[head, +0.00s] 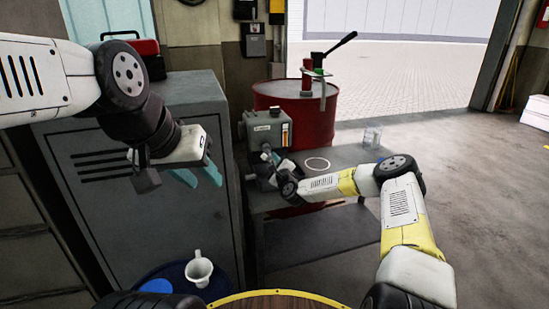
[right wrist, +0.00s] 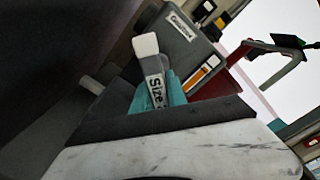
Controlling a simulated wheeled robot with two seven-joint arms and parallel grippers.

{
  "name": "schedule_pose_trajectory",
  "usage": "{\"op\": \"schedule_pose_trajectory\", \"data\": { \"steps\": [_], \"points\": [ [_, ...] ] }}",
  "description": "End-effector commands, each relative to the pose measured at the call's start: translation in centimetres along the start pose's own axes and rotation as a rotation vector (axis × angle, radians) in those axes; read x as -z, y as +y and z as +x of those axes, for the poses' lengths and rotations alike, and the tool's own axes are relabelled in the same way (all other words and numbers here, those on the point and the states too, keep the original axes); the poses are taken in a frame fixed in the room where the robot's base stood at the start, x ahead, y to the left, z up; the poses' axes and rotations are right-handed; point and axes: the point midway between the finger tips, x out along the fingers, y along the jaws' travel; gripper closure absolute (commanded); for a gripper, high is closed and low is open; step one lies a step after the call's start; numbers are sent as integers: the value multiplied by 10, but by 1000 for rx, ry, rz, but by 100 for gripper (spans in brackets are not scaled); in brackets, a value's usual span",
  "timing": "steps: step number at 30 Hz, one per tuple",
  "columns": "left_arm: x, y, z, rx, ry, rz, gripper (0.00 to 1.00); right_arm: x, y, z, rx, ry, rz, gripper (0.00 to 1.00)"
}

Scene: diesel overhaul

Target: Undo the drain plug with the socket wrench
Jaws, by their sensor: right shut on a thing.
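The grey gearbox unit (head: 268,132) stands on the low metal table; its label shows in the right wrist view (right wrist: 182,32). My right gripper (head: 272,170) is at the front of this unit. In the right wrist view its teal fingers (right wrist: 168,97) are shut on a pale tool marked "Size" (right wrist: 152,72), seemingly the socket wrench, whose far end is close to the unit. The drain plug cannot be made out, and I cannot tell whether the wrench touches it. My left gripper (head: 198,178) is open and empty, in front of the grey cabinet.
The table (head: 345,157) carries a white ring (head: 317,164) and a clear jar (head: 372,136). A red drum (head: 310,122) with a hand pump (head: 322,70) stands behind. The grey cabinet (head: 130,225) is at left. A white mug (head: 199,270) sits low in front.

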Motion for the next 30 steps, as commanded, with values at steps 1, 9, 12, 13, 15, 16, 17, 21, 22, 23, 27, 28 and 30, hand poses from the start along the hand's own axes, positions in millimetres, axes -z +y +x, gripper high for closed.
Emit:
{"op": "schedule_pose_trajectory", "data": {
  "steps": [1,9,12,13,15,16,17,21,22,23,27,28,30],
  "points": [
    [0,0,0,0,0,0,64,-4,-2,1,1,-5,-119,100],
    [0,0,0,0,0,0,64,-4,-1,0,3,-5,-750,100],
    [0,0,0,0,0,0,64,-4,-1,0,3,-4,-979,100],
    [0,0,0,0,0,0,64,-5,-1,0,4,-5,-1046,100],
    [0,0,0,0,0,0,64,-4,-1,-1,3,-4,-1204,100],
    [0,0,0,0,0,0,64,-4,-1,-1,4,-4,-1272,100],
    [0,0,0,0,0,0,64,-5,-1,-1,4,-4,-1340,100],
    [0,0,0,0,0,0,64,-5,-1,-1,5,-3,-1651,100],
    [0,0,0,0,0,0,64,-5,-1,-1,5,-3,-1716,100],
    [0,0,0,0,0,0,64,-4,0,-2,3,-3,-1782,100],
    [0,0,0,0,0,0,64,-5,0,-2,5,-2,-2089,100],
    [0,0,0,0,0,0,64,-5,0,-2,5,-2,-2154,100],
    [0,0,0,0,0,0,64,-5,0,-2,4,-1,-2291,100]
  ]
}}
